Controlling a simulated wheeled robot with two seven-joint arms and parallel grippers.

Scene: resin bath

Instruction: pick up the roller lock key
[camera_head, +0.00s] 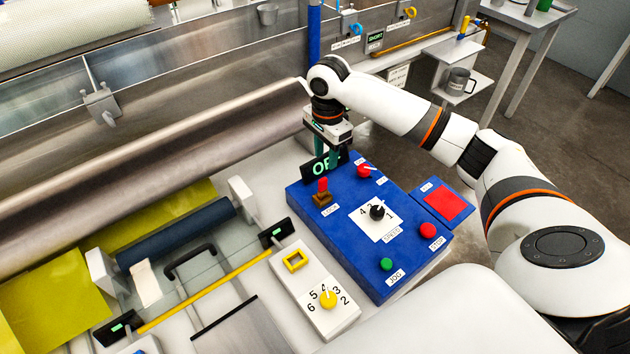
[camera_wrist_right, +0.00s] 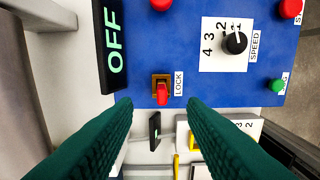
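The roller lock key is a small red key (camera_head: 322,184) standing in a brown lock block (camera_head: 322,199) labelled LOCK on the blue control panel (camera_head: 350,254). In the right wrist view the red key (camera_wrist_right: 162,94) sits in the block, ahead of and between my fingers. My right gripper (camera_head: 331,158) is above the back of the panel, near the OFF display, with its green fingers pointing down. In the wrist view my right gripper (camera_wrist_right: 158,103) has its fingers wide apart with nothing between them. My left gripper is not in view.
The OFF display (camera_head: 325,165) stands close behind the key. A red button (camera_head: 364,171), a black speed dial (camera_head: 377,212), a red stop button (camera_head: 428,230) and a green jog button (camera_head: 386,264) share the panel. A large metal roller (camera_head: 160,140) lies left.

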